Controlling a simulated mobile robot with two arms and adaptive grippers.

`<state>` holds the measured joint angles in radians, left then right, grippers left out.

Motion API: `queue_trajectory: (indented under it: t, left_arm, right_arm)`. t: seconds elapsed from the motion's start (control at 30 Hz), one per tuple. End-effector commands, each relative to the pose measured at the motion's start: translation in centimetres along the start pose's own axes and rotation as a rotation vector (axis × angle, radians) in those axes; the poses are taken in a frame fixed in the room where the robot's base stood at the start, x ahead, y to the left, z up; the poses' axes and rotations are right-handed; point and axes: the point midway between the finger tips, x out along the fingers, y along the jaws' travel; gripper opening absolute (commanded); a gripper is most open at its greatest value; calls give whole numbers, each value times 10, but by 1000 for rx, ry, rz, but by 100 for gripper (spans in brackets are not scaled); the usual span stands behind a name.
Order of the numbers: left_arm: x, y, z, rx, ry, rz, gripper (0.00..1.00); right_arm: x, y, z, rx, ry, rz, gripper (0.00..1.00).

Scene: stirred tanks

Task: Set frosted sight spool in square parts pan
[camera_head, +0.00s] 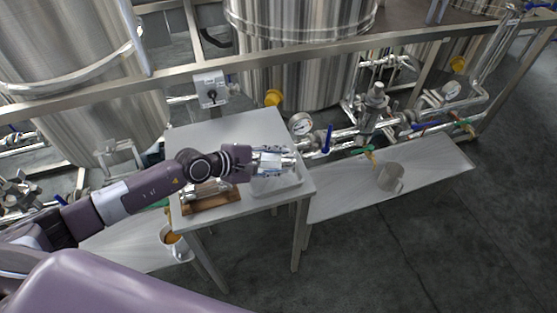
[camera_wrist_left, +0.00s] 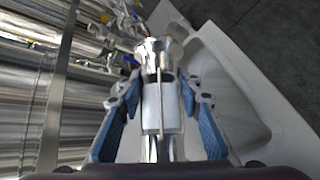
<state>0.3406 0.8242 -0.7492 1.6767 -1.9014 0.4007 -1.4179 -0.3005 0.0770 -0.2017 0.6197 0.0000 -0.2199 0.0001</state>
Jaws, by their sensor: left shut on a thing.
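The frosted sight spool is a short metal fitting with a pale frosted middle and shiny ends; it shows in the left wrist view (camera_wrist_left: 161,107). My left gripper (camera_head: 284,161) is shut on it, with a blue-padded finger on each side in the wrist view (camera_wrist_left: 160,110). The square parts pan (camera_head: 291,182) is a pale shallow tray at the right front of the small table. In the head view the gripper and spool are over its back part and hide some of it. The pan also shows right of the spool in the wrist view (camera_wrist_left: 262,132). The exact height above it is unclear.
The small grey table (camera_head: 235,130) has a wooden tray (camera_head: 212,206) with metal parts at its front left. A pressure gauge (camera_head: 301,124) and piping stand close behind the pan. A lower bench with a metal jug (camera_head: 390,177) is to the right.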

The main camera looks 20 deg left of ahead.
Motion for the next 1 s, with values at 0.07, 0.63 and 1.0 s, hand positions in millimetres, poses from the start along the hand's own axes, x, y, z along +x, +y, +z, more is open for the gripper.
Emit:
queue_trajectory:
  t: [0.07,0.63,1.0]
  left_arm:
    - [2,0,-1,1,-1,4,0]
    - [3,-4,-3,0,0,0,50]
    - [-25,2,0,3,4,-1,50]
  right_arm:
    - [4,2,1,-1,0,2,22]
    - [6,5,1,0,-1,5,22]
    - [-1,4,0,1,0,5,22]
